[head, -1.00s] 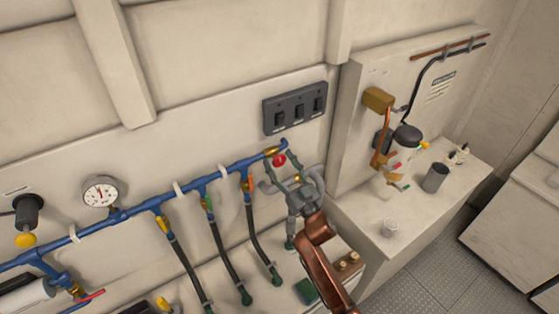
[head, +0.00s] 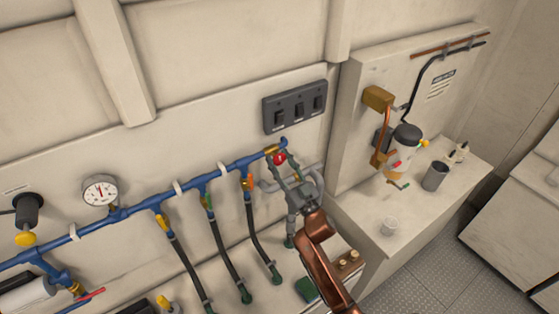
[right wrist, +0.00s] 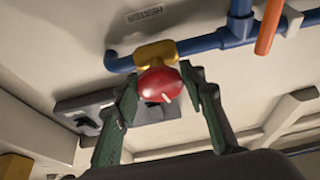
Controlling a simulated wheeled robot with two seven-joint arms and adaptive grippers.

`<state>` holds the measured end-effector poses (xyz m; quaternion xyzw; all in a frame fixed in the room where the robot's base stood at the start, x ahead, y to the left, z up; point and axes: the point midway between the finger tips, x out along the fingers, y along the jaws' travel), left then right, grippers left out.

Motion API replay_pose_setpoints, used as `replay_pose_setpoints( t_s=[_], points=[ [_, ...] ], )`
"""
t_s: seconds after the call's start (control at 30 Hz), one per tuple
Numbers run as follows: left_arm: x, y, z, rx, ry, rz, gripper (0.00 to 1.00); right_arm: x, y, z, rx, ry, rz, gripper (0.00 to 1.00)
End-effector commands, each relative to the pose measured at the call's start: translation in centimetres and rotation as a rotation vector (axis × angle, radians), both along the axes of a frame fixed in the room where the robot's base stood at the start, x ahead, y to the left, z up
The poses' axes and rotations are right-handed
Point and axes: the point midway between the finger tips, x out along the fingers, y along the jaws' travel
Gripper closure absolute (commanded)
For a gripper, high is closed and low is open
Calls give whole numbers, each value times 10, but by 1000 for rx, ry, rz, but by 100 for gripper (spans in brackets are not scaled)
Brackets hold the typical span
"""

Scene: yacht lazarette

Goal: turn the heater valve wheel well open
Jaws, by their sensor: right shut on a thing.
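The heater valve wheel is a small red wheel (head: 279,158) on a brass valve body (head: 271,149) at the right end of the blue pipe. My right gripper (head: 283,167) reaches up to it from below. In the right wrist view the red wheel (right wrist: 159,85), with a pale mark on it, sits between the two dark green fingers (right wrist: 165,95), below the brass body (right wrist: 155,53). The right gripper is shut on the wheel. A label reading HEATER (right wrist: 143,15) is on the wall above the valve. My left gripper is not in view.
The blue pipe (head: 150,203) carries a gauge (head: 100,191) and several dark hoses with small coloured valve handles close to the left. A black switch panel (head: 295,107) is just above. A counter (head: 412,215) with a cup (head: 435,177) stands at right.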

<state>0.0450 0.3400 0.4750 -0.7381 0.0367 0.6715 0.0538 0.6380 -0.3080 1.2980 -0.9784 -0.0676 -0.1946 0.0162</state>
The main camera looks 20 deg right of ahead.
Motion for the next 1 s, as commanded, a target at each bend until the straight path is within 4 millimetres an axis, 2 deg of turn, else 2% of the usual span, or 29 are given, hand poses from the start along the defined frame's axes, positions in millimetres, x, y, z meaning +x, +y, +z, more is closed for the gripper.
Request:
replay_pose_setpoints(
  t_s=[0.37,1.0],
  points=[
    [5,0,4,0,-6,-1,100,0,-1,0,-149,-19,0,86],
    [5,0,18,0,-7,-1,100,1,-2,1,-675,-92,0,86]
  ],
)
